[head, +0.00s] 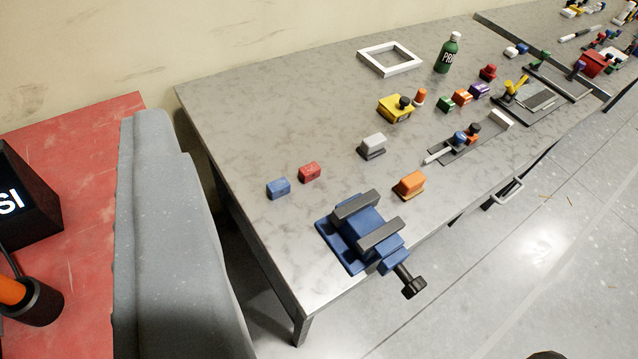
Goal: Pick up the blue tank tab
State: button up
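A small blue block (278,188) sits on the grey workbench (240,150) near its left end, beside a similar red block (310,172). It looks like the blue tank tab, but I cannot read any marking on it. It stands clear of the things around it, behind and to the left of the blue vise. My gripper is not in view, so nothing shows between its fingers.
A blue vise (365,233) with dark jaws stands at the bench's front corner. The bench's left end is bare.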

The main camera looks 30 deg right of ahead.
aim_at(278, 186)
jog(key=z, duration=0.2)
jog(key=i, duration=1)
jog(key=u, duration=0.1)
